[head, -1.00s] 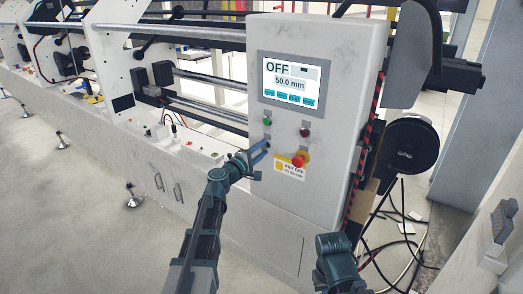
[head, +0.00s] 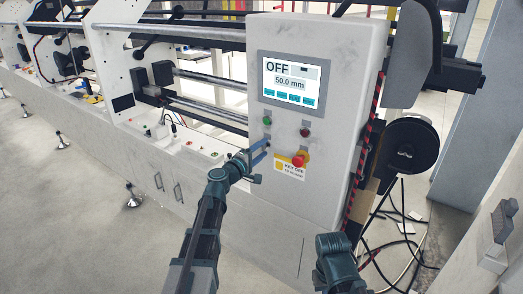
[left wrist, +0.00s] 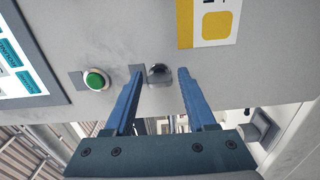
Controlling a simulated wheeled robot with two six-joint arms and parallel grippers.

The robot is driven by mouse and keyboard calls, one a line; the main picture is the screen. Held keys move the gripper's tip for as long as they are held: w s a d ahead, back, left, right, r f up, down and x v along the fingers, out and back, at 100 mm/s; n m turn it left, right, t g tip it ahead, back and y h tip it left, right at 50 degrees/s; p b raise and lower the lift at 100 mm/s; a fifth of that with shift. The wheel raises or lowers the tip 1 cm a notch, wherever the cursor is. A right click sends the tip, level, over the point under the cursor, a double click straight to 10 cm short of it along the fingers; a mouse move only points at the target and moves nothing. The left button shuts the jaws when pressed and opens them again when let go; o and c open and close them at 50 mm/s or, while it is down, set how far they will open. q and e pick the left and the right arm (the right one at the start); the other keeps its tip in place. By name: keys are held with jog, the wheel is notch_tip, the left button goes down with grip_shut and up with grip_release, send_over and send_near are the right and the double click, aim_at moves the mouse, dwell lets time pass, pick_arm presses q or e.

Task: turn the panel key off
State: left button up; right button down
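The panel key (left wrist: 160,72) is a small dark knob on the light grey cabinet face, below the green button. In the left wrist view it sits between the two blue fingers of my left gripper (left wrist: 159,76), with gaps on both sides. My left gripper (head: 262,151) is open at the panel in the head view, where its fingers largely hide the key. The panel screen (head: 290,82) reads OFF and 50.0 mm.
A green button (head: 267,120), a dark red button (head: 305,132) and a red mushroom knob (head: 299,159) surround the key area. A yellow and white KEY OFF label (head: 290,171) is below. A black reel (head: 411,145) stands right of the cabinet.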

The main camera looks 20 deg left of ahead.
pick_arm(q)
jog(key=shift+o, duration=0.7)
jog(key=v, duration=1.4)
jog(key=shift+w, duration=0.1)
